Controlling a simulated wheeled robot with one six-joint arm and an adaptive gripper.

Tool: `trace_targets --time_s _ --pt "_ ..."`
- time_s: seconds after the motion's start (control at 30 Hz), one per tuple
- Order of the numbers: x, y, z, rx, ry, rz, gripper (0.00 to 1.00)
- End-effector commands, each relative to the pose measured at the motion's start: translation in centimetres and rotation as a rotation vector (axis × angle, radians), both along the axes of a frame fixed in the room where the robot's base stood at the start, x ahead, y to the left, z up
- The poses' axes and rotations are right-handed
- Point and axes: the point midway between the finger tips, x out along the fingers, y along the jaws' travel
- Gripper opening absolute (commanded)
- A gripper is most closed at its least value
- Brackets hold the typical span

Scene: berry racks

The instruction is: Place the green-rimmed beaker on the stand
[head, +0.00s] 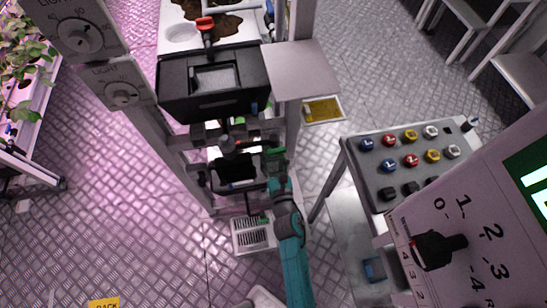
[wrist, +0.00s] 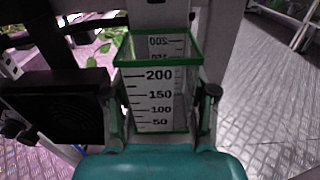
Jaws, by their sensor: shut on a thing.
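The green-rimmed beaker (wrist: 160,95) is a clear, square-sided vessel with black marks from 50 to 200. It stands upright between the fingers of my gripper (wrist: 162,115) in the wrist view, and the fingers are shut on its two sides. Its inside looks empty. In the head view my gripper (head: 274,165) is at the lower part of a metal frame; dark parts there mostly hide the beaker. I cannot tell for sure which part is the stand.
A black box (head: 213,82) and a flat grey plate (head: 301,70) are fixed on the frame above my gripper. A button panel (head: 405,160) and a large dial box (head: 475,235) stand to the right. Metal floor (head: 110,200) is clear on the left.

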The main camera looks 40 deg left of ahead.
Motion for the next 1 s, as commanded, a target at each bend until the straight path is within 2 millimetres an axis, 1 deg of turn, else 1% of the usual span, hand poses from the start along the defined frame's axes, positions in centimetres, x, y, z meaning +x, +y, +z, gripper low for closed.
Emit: trace_targets --time_s 0.03,0.07,0.1,0.13,0.17,0.47,0.6,0.77,1.0 --pt "0.0 0.0 -0.2 -0.001 0.001 0.0 0.23" --pt "0.0 0.0 -0.2 0.001 0.002 0.0 0.6" --pt "0.0 0.0 -0.2 0.0 0.001 0.0 0.7" --pt "0.0 0.0 -0.2 0.0 0.001 0.0 0.77" --pt "0.0 0.0 -0.2 0.0 0.001 0.0 0.82" --pt "0.0 0.0 -0.2 0.0 0.001 0.0 0.82" --pt "0.0 0.0 0.1 0.0 0.0 0.0 0.82" --pt "-1.5 -1.8 -0.1 -0.003 0.001 -0.001 0.82" --pt "-4.4 -5.2 -0.1 -0.002 0.002 -0.002 0.82"
